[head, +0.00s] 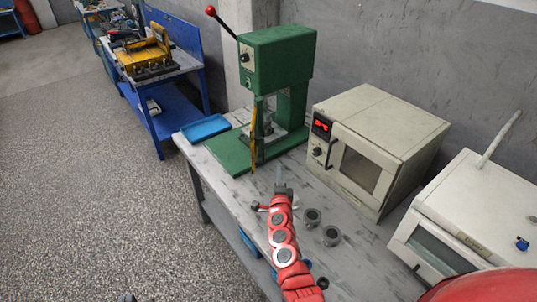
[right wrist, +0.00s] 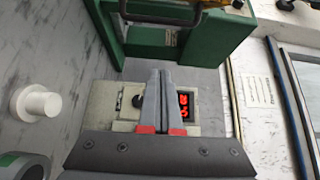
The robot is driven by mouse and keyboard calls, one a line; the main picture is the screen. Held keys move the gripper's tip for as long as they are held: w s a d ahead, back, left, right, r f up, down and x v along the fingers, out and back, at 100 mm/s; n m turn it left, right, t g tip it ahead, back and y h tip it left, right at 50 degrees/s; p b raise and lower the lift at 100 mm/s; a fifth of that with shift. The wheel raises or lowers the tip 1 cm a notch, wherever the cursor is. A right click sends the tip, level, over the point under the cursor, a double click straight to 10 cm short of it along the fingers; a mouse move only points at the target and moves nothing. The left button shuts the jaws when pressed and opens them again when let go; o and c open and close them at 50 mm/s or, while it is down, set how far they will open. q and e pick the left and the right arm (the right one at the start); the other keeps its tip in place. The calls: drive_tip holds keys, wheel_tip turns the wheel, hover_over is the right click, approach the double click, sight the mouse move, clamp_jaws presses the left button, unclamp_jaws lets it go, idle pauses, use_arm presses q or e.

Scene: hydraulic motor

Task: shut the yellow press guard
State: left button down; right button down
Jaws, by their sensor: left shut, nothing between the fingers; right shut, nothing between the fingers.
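The green press (head: 278,60) stands on the workbench, with a red-knobbed lever at its upper left. Its yellow guard (head: 253,138) shows as a thin upright strip, seen nearly edge-on. The opening to its right is uncovered and grey tooling (head: 265,125) shows inside. My left gripper (head: 129,298) barely shows at the bottom edge.
A beige oven (head: 385,140) with a red display stands right of the press, and a white machine (head: 470,215) farther right. Grey rings (head: 312,217) stand near my right arm. A blue tray (head: 205,128) lies left of the press. Floor at left is clear.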

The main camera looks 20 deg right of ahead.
sight(260, 139)
drive_tip(key=w+b, duration=0.5)
drive_tip(key=w, duration=0.5)
drive_tip(key=shift+a+f, duration=0.2)
drive_tip(key=shift+a, duration=0.2)
drive_tip(key=shift+w+a+f, duration=0.1)
drive_tip(key=shift+w, duration=0.05)
drive_tip(key=shift+w+a+m+h, duration=0.15)
drive_tip(key=shift+a+m+h, duration=0.3)
drive_tip(key=shift+h, duration=0.15)
drive_tip(key=shift+a+f+g, duration=0.1)
drive_tip(key=shift+a+g, duration=0.1)
drive_tip(key=shift+g, duration=0.1)
